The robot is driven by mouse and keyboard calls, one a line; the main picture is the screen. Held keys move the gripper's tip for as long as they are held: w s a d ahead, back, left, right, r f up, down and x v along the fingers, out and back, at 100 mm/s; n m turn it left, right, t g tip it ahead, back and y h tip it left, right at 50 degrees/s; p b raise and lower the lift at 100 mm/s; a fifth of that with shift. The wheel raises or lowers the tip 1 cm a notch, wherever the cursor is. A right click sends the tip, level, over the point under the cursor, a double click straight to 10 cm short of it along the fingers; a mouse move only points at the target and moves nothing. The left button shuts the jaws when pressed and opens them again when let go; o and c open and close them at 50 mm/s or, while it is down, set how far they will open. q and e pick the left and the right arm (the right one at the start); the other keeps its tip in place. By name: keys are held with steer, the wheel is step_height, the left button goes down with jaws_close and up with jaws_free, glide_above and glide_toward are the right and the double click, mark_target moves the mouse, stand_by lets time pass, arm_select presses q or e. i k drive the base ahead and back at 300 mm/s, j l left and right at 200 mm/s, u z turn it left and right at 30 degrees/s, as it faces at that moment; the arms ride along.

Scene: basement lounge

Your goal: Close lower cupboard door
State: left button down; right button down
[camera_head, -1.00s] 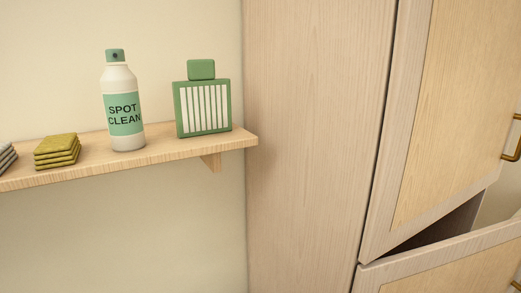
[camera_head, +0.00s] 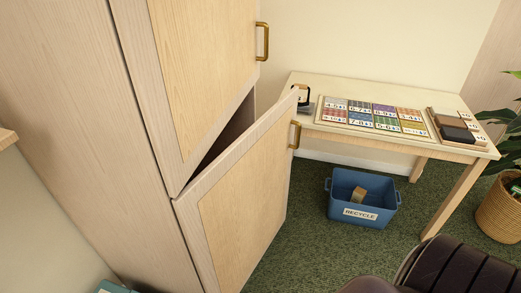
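The lower cupboard door (camera_head: 243,205) is pale wood and stands ajar, swung outward from the tall cupboard (camera_head: 75,110). Its brass handle (camera_head: 295,134) is at the upper right of the door. A dark gap shows between the door's top edge and the cupboard body. The upper door (camera_head: 205,70) above it looks shut and has its own brass handle (camera_head: 262,41). Neither of my grippers is in the picture.
A table (camera_head: 399,144) with colourful cards (camera_head: 373,117) stands behind the door. A blue recycle bin (camera_head: 362,202) sits on the green carpet (camera_head: 320,250). A dark chair (camera_head: 455,270) is at the lower right, with a potted plant (camera_head: 500,215) beyond it.

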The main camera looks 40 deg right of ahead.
mark_target(229, 216)
steer(key=z, duration=1.1)
